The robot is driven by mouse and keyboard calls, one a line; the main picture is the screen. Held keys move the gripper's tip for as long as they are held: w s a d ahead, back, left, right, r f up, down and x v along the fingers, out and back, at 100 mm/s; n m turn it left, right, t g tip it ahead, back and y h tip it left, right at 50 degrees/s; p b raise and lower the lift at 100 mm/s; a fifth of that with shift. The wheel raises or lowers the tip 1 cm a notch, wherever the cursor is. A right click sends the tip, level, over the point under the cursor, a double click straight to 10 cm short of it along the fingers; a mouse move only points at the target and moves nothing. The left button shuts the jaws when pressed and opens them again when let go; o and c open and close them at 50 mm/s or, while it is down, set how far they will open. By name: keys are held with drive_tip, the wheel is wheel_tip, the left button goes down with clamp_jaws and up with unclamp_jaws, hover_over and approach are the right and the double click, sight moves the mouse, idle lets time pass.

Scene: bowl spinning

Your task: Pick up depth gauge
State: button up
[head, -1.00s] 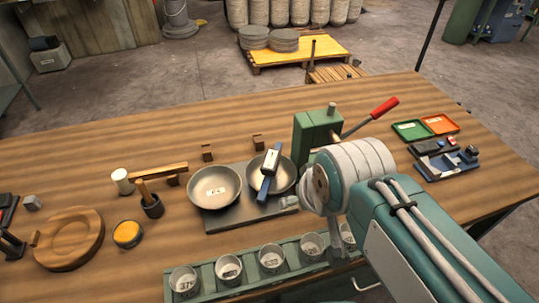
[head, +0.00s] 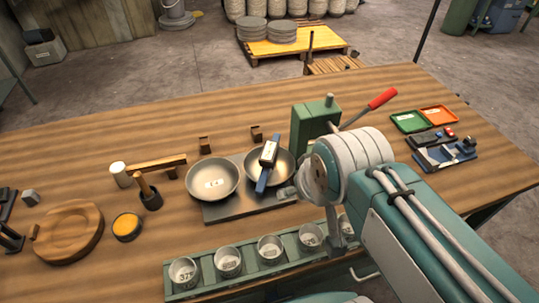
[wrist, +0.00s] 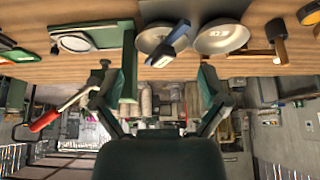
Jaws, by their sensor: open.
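A blue bar with a white face, which looks like the depth gauge (head: 266,165), lies tilted across the right metal bowl (head: 284,170). The left metal bowl (head: 212,180) stands beside it on a grey plate (head: 250,207). The gauge also shows in the wrist view (wrist: 167,46), upside down at the top. My gripper (wrist: 160,92) is open in the wrist view, its fingers apart with nothing between them. In the head view my arm hangs to the right of the bowls, apart from the gauge. It hides most of my gripper there.
A green press with a red lever (head: 382,98) stands behind my arm. A green rack (head: 205,285) with several cups runs along the front. Green and orange trays (head: 437,115) lie right.

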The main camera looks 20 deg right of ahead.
idle(0.3)
drive_tip(key=m+g+h, duration=0.2)
drive_tip(key=m, duration=0.4)
approach(268, 152)
drive_tip(key=shift+w+d+f, duration=0.2)
drive_tip(key=shift+w+f, duration=0.1)
drive_tip(key=shift+f, duration=0.35)
drive_tip(key=x, duration=0.5)
drive_tip(key=shift+d+f, duration=0.1)
drive_tip(key=shift+f, duration=0.05)
drive_tip(key=x, duration=0.5)
drive_tip(key=shift+f, duration=0.2)
clamp_jaws()
